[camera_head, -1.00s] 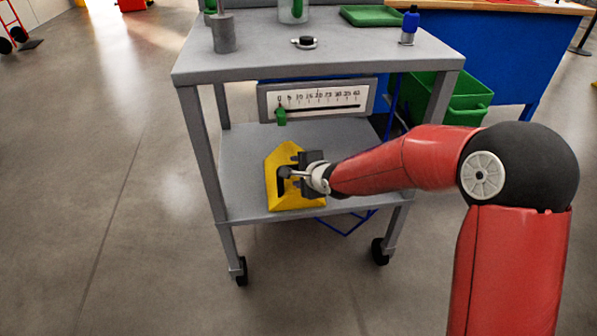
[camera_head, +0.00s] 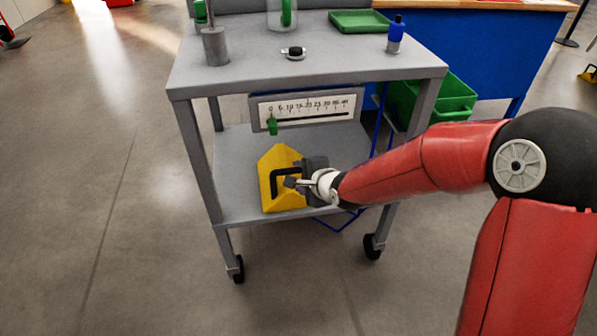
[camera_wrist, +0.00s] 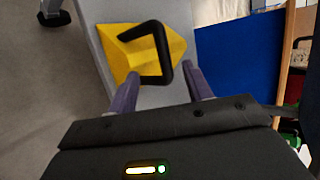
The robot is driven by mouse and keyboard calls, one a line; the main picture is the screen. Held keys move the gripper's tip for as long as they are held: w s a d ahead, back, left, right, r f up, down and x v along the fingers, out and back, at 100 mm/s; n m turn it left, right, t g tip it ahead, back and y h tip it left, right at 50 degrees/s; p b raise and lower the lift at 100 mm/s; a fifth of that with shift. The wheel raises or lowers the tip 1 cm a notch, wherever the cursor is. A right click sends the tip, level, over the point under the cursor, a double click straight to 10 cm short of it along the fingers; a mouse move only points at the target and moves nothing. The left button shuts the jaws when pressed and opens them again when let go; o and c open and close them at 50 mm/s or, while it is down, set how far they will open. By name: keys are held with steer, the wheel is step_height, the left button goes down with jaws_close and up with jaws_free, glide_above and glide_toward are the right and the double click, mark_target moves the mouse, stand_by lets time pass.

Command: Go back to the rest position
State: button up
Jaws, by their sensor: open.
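My gripper (camera_head: 295,182) is in front of the cart's lower shelf, beside a yellow block with a black handle (camera_head: 272,197). In the wrist view my gripper (camera_wrist: 160,85) has its two fingers spread wide apart. The yellow block (camera_wrist: 118,52) with its black handle lies beyond the fingertips there, and nothing is held between them. In the head view my wrist covers the block's right part. Whether a finger touches the handle is hard to tell.
The grey wheeled cart (camera_head: 330,75) has an upper shelf holding a grey cylinder (camera_head: 215,47), a blue-topped bottle (camera_head: 395,35) and a green tray (camera_head: 359,21). A scale panel with a green slider (camera_head: 272,126) hangs below. A green bin (camera_head: 450,98) stands behind right.

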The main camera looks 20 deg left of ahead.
stand_by(0.5)
steer(key=s+d+r+n+h, duration=0.2)
steer(key=d+r+h, duration=0.15)
steer(key=d, duration=0.45)
steer(key=s+d+r+n+h, duration=0.2)
steer(key=d+r, duration=0.2)
steer(key=d, duration=0.4)
steer(key=s+d+r+n+h, duration=0.2)
steer(key=d+r, duration=0.1)
steer(key=d, duration=0.5)
steer(key=s+d+r+n, duration=0.1)
steer(key=s+d+n, duration=0.1)
steer(key=s+d, duration=0.4)
steer(key=s+d+r+n+g+h, duration=0.1)
steer(key=s+d+r+n, duration=0.1)
steer(key=s+d, duration=0.4)
steer(key=s, duration=0.5)
steer(key=shift+r, duration=0.3)
steer(key=shift+h, duration=0.25)
steer(key=shift+c, duration=0.2)
